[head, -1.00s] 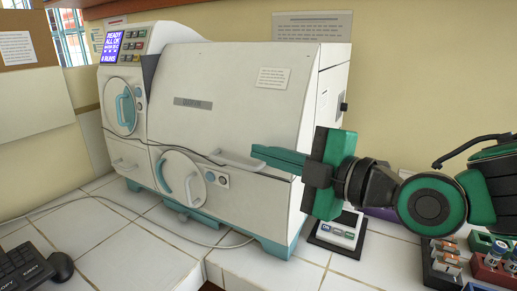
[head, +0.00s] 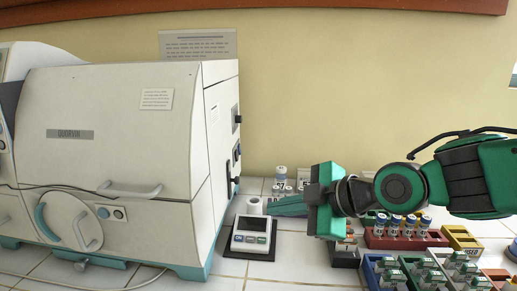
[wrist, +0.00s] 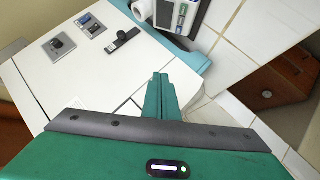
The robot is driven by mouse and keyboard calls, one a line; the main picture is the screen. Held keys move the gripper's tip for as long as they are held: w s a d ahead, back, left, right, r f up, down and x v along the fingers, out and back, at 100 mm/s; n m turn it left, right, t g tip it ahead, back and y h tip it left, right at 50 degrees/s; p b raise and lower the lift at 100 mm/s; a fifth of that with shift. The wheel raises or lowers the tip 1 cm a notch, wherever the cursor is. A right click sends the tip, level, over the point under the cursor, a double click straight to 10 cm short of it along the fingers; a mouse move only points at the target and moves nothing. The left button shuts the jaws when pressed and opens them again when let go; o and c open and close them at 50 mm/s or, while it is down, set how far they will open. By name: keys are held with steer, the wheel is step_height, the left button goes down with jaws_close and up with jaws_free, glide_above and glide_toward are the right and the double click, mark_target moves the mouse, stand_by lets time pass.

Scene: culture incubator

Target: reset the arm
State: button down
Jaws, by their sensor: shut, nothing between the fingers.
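My gripper (head: 288,206) is shut and empty in the head view, its green fingers together and pointing left. It is in the air in front of a small white device with a display (head: 254,236). In the wrist view my gripper (wrist: 160,80) also shows its fingers together with nothing between them. The large white incubator (head: 110,130) stands to the left of my gripper, its doors closed.
Racks with capped vials (head: 404,238) stand on the white tiled bench, below and right of my gripper. More vials (head: 281,178) stand against the yellow wall behind. A cable lies across the tiles at the lower left.

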steer(key=s+d+f+m+g+h, duration=0.1)
steer(key=d+f+m+h, duration=0.1)
steer(key=d, duration=0.6)
steer(key=s+d+f+m+h, duration=0.2)
steer(key=d+f+m+h, duration=0.1)
steer(key=d+m, duration=0.4)
steer(key=s+d+f+m+g+h, duration=0.1)
steer(key=d+f+m, duration=0.3)
steer(key=d, duration=0.6)
steer(key=shift+s+d+g+h, duration=0.15)
steer(key=shift+d+g+h, duration=0.15)
steer(key=shift+h, duration=0.4)
steer(key=s+d+f+m+g, duration=0.1)
steer(key=s+d+m+g, duration=0.1)
steer(key=s+d+m, duration=0.3)
steer(key=s+d+f+m+g+h, duration=0.1)
steer(key=s+d+m+g, duration=0.2)
steer(key=s+d+m, duration=0.3)
steer(key=s+m, duration=0.1)
steer(key=s, duration=0.4)
steer(key=shift+f+m, duration=0.2)
steer(key=shift+m, duration=0.2)
